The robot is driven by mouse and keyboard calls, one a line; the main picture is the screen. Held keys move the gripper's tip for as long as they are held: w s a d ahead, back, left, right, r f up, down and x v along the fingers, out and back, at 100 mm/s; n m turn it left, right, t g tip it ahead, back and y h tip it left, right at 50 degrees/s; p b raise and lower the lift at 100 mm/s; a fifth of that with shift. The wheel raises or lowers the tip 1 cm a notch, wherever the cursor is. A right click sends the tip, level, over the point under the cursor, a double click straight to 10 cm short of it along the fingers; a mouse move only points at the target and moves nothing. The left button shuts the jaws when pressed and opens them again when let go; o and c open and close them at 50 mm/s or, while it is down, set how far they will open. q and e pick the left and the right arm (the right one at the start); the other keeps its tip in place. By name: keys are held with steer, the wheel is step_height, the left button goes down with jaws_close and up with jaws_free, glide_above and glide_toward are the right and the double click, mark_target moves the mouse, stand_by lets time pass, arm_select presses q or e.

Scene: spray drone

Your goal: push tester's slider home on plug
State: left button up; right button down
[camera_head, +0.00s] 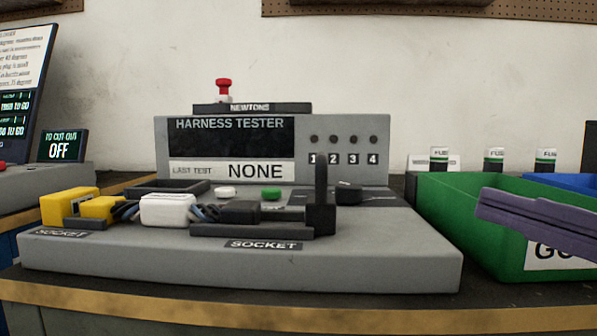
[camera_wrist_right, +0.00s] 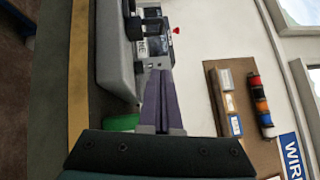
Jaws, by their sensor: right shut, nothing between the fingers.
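The harness tester (camera_head: 400,240) is a grey box on the bench, with a rear panel reading HARNESS TESTER and LAST TEST NONE. Its slider (camera_head: 321,195) is a black block with an upright handle at the right end of the front socket rail. A black plug (camera_head: 240,212) lies left of the slider, with wires running to a white connector (camera_head: 168,210). I cannot tell whether slider and plug touch. My right gripper (camera_head: 482,205), with purple fingers, is shut and empty, right of the slider and apart from it. It also shows in the wrist view (camera_wrist_right: 160,72). My left gripper is out of view.
A green bin (camera_head: 460,215) stands right of the tester, partly behind my right fingers. A yellow plug (camera_head: 100,208) and yellow socket (camera_head: 68,205) are at the tester's left. A red button (camera_head: 223,86) tops the rear panel. A CUT OUT OFF display (camera_head: 63,146) stands at left.

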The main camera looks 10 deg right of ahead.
mark_target(321, 191)
steer(key=p+x, duration=0.3)
steer(key=x, duration=0.7)
steer(key=shift+a+r+p, duration=0.15)
steer(key=shift+r+p, duration=0.05)
steer(key=shift+p, duration=0.15)
steer(key=shift+w+a+r+p, duration=0.15)
steer(key=shift+a+p, duration=0.15)
steer(key=shift+a, duration=0.3)
steer(key=shift+w+a+r+p, duration=0.1)
steer(key=shift+w+a+p, duration=0.15)
steer(key=shift+a, duration=0.35)
steer(key=shift+w+a+f, duration=0.1)
steer(key=shift+a, duration=0.55)
steer(key=a, duration=0.2)
steer(key=w+a+p, duration=0.1)
steer(key=a, duration=0.3)
steer(key=shift+w+a+p, duration=0.15)
steer(key=shift+w+p, duration=0.25)
